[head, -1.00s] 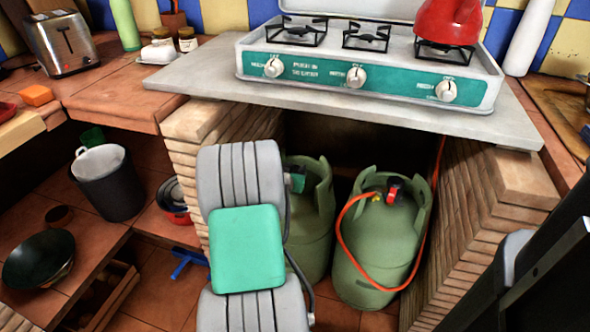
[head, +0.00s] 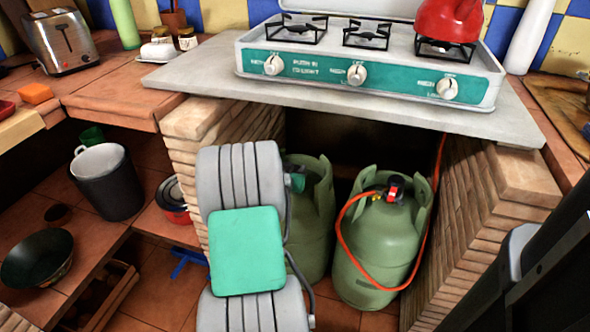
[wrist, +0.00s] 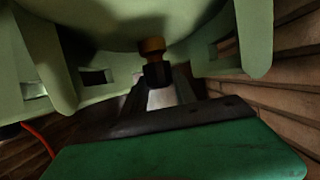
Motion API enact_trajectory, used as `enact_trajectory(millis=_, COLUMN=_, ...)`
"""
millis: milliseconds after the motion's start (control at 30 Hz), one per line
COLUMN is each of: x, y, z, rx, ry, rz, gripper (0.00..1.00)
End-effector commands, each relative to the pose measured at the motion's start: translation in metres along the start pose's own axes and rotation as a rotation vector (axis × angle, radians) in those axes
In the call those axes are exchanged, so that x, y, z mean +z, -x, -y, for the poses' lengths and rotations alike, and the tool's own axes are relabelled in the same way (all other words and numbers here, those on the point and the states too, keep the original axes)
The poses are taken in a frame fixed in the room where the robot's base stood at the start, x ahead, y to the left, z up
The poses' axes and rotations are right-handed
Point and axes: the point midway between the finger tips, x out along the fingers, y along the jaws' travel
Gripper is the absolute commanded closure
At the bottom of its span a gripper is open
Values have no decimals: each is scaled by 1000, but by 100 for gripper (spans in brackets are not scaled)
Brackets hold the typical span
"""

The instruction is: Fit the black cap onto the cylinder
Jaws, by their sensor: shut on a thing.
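In the wrist view, my gripper (wrist: 160,88) is shut on the small black cap (wrist: 157,74). The cap lines up with the brass-orange valve (wrist: 152,47) of the green left cylinder (wrist: 125,22). Cap and valve appear to meet, but I cannot tell whether the cap is seated. The cylinder's collar wraps around on both sides. In the head view, the left cylinder (head: 312,235) stands under the counter, partly covered by my arm. My fingers, the cap and its valve are hidden there.
A second green cylinder (head: 375,255) with a red-black regulator (head: 394,187) and orange hose (head: 344,250) stands to the right. Brick walls (head: 475,225) flank the recess. The stone slab (head: 350,105) under the stove (head: 370,75) hangs above. A black pot (head: 108,185) sits at left.

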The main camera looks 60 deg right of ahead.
Motion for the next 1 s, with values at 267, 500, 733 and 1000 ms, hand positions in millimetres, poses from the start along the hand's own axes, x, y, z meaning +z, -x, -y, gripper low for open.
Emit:
enact_trajectory(millis=267, x=0, y=0, z=0, rx=0, ry=0, rz=0, gripper=100)
enact_trajectory(millis=500, x=1, y=0, z=0, rx=0, ry=0, rz=0, gripper=62)
enact_trajectory(millis=733, x=1, y=0, z=0, rx=0, ry=0, rz=0, gripper=43)
enact_trajectory(millis=1000, x=0, y=1, z=0, rx=0, ry=0, rz=0, gripper=41)
